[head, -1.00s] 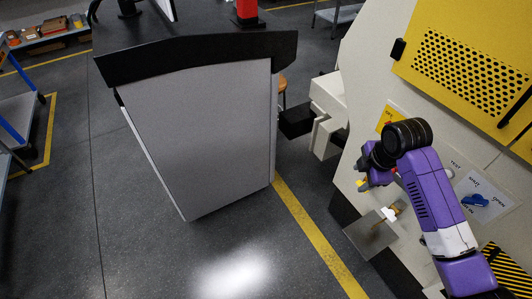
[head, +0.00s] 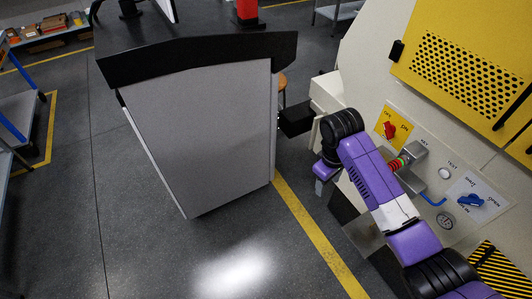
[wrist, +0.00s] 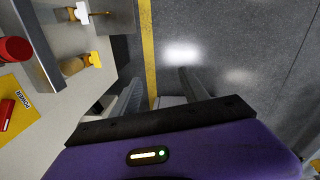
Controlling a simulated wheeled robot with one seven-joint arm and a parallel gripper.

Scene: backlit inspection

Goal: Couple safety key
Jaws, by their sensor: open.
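My gripper (wrist: 161,78) is open and empty in the wrist view, its two grey fingers apart over the floor. In the head view it hangs left of the machine's control panel (head: 418,160). Two small key-like pieces show in the wrist view: one with a yellow end and brass-coloured body (wrist: 76,65), one with a white end and thin brass-coloured pin (wrist: 82,13). Both lie left of the fingers, near a grey metal plate (wrist: 40,50). I cannot tell which is the safety key. A round dark fitting (head: 446,220), perhaps a keyhole, is on the panel.
The panel has a red switch (head: 389,130), a blue switch (head: 470,201) and a grey block (head: 413,156) with red and green rings beside it. A grey shelf (head: 366,236) juts out below.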

